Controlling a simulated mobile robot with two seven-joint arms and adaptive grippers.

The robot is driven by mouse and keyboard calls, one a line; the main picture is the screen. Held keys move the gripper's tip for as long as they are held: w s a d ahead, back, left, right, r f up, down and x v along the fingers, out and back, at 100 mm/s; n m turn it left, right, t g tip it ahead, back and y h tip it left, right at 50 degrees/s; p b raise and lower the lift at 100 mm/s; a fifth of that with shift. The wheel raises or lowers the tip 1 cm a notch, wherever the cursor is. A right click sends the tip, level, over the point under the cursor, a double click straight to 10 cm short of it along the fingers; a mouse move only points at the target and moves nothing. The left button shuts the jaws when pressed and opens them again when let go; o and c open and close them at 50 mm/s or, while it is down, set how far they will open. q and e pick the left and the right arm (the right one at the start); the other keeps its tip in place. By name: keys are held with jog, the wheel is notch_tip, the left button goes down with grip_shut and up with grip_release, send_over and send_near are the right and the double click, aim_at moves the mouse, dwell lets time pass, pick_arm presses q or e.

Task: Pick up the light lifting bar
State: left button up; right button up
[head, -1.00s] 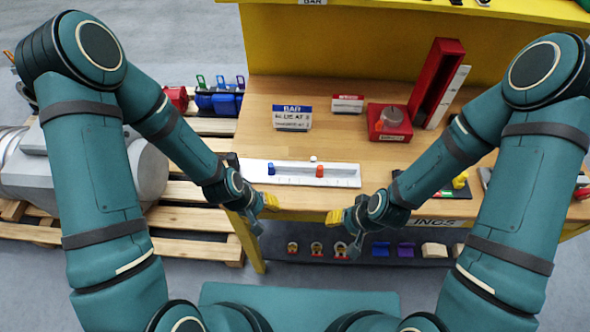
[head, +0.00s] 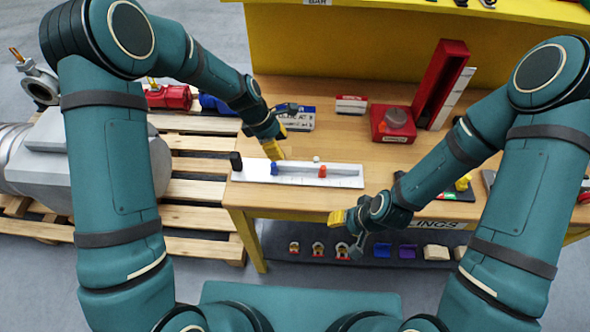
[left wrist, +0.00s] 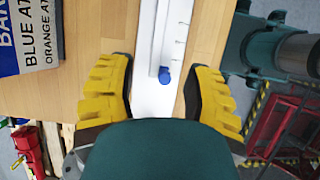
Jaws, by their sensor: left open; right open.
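The light lifting bar (head: 300,168) is a thin pale bar with a blue piece (head: 274,168) near its left end and an orange piece (head: 322,171) further right. It lies along a white marked board (head: 250,176) on the wooden table. My left gripper (head: 275,147) is over the board's left part, behind the blue piece. In the left wrist view its yellow fingers (left wrist: 160,90) are open, on either side of the white board, with the blue piece between them and nothing held. My right gripper (head: 347,232) is open and empty at the table's front edge.
A bar sign (head: 298,117) stands behind my left gripper, partly hidden. A black block (head: 235,161) stands at the board's left end. A red box (head: 392,124) and a tall red holder (head: 440,85) stand at the back right. The table between is clear.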

aim_at(295, 164)
pick_arm(q)
jog(key=x, duration=0.5)
jog(key=shift+x, duration=2.75)
jog(key=shift+w+d+r, duration=0.1)
jog(key=shift+d, duration=0.1)
grip_shut()
